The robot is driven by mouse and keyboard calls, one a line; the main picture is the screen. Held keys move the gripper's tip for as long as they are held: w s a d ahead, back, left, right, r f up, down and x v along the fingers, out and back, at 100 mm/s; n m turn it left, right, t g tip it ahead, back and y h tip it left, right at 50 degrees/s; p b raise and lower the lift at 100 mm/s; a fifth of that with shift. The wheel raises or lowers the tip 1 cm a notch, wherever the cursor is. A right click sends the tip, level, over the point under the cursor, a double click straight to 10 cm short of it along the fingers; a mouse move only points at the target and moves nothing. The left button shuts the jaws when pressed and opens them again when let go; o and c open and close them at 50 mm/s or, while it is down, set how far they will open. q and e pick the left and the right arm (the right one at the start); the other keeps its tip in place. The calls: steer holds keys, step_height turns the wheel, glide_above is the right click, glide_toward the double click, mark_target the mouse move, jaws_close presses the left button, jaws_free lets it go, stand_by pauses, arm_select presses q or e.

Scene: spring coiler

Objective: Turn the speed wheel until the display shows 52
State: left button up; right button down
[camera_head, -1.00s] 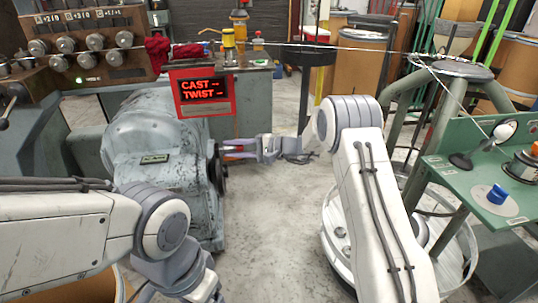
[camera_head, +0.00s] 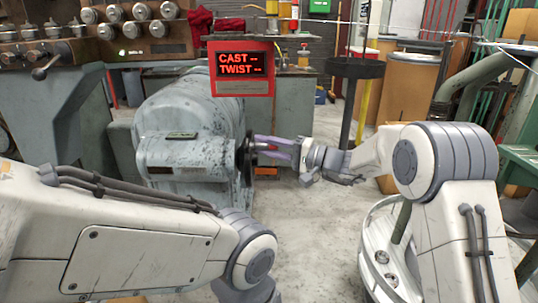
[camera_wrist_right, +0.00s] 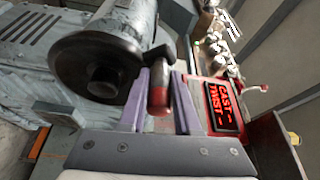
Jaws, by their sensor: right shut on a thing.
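The speed wheel (camera_head: 245,160) is a dark disc on the side of the grey gearbox (camera_head: 190,112); it also shows in the right wrist view (camera_wrist_right: 75,70). Its handle (camera_wrist_right: 158,97), dark with a red end, sticks out from the rim. My right gripper (camera_head: 268,150) reaches in from the right with its purple fingers around the handle, shut on it. A small dark plate or display (camera_head: 183,135) sits on the gearbox; I cannot read it. My left arm comes in from the left, but its gripper is out of view.
A red-framed sign (camera_head: 241,70) reads CAST and TWIST with dashes. A control panel with several knobs (camera_head: 113,13) is at the back left. Cardboard drums (camera_head: 407,85) stand at the back right. Bare floor (camera_head: 300,225) lies between my arms.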

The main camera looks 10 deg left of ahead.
steer(key=shift+f, duration=0.1)
stand_by(0.4)
steer(key=c, duration=0.6)
jaws_free()
steer(key=p+v, duration=0.1)
steer(key=v, duration=0.9)
steer(key=shift+s+d+p, duration=0.15)
steer(key=shift+d+p, duration=0.1)
steer(key=shift+p, duration=0.1)
